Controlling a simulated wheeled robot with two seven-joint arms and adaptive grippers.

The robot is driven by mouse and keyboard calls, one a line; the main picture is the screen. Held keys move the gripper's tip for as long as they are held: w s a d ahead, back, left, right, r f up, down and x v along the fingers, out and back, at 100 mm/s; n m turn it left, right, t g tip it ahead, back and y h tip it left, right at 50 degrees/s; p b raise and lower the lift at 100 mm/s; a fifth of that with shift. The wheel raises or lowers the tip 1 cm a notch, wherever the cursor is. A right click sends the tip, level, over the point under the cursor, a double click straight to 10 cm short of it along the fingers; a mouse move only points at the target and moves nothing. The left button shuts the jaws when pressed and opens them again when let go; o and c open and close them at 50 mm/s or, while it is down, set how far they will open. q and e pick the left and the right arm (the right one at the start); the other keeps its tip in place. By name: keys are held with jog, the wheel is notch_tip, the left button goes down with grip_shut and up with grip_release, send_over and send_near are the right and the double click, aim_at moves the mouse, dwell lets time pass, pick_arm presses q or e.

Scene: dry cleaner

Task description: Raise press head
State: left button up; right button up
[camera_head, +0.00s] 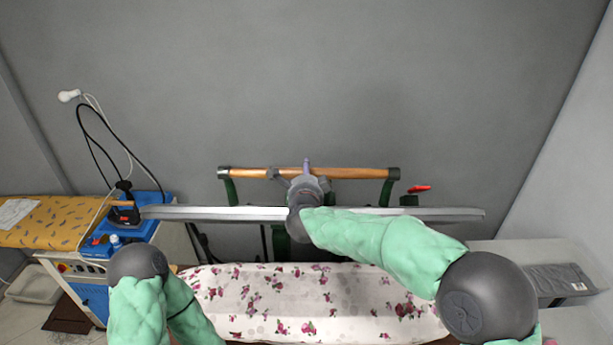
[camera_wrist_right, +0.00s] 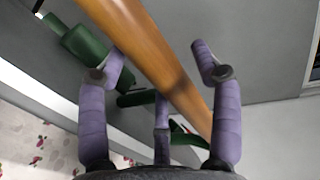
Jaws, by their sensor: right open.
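The press head (camera_head: 230,213) shows as a long pale metal edge across the view, above the floral padded board (camera_head: 280,300). Its wooden handle bar (camera_head: 350,173), with dark end caps and green brackets, runs level behind it. My right gripper (camera_head: 306,170) reaches over the press head to the middle of the bar. In the right wrist view the gripper (camera_wrist_right: 160,65) is open, and the wooden bar (camera_wrist_right: 150,50) passes between its purple fingers, which are not closed on it. Of my left arm only a sleeved part shows at the lower left; its gripper is out of view.
At the left an iron (camera_head: 124,212) rests on a blue stand by a yellow patterned ironing board (camera_head: 50,222). A red lever (camera_head: 419,188) sticks up right of the handle bar. A pale counter with a grey panel (camera_head: 560,280) is at the right.

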jog(key=v, duration=1.2)
jog(key=shift+w, duration=0.1)
jog(key=s+d+f+n+g, duration=0.1)
jog(key=d+f+n+g, duration=0.15)
jog(key=f, duration=0.85)
jog(key=s+d+f+n+g+y, duration=0.1)
jog(key=d+f+n+g, duration=0.2)
jog(key=f, duration=0.8)
jog(key=s+d+f+n+g, duration=0.1)
jog(key=d+f+n, duration=0.25)
jog(key=f, duration=0.85)
jog(key=s+d+f+n+g+y, duration=0.2)
jog(key=s+f+n+g, duration=0.15)
jog(key=s+f, duration=0.85)
jog(key=s+d+f+n+g+y, duration=0.15)
jog(key=s+f+g, duration=0.5)
jog(key=s, duration=0.95)
notch_tip(320, 180, down, 28)
jog(key=w+a+n+t+b, duration=0.1)
jog(key=w+b, duration=0.1)
jog(key=b, duration=2.7)
jog(key=shift+a+n, duration=0.3)
jog(key=shift+a, duration=0.05)
jog(key=shift+f+t+h, duration=0.1)
jog(key=shift+t+h, duration=0.15)
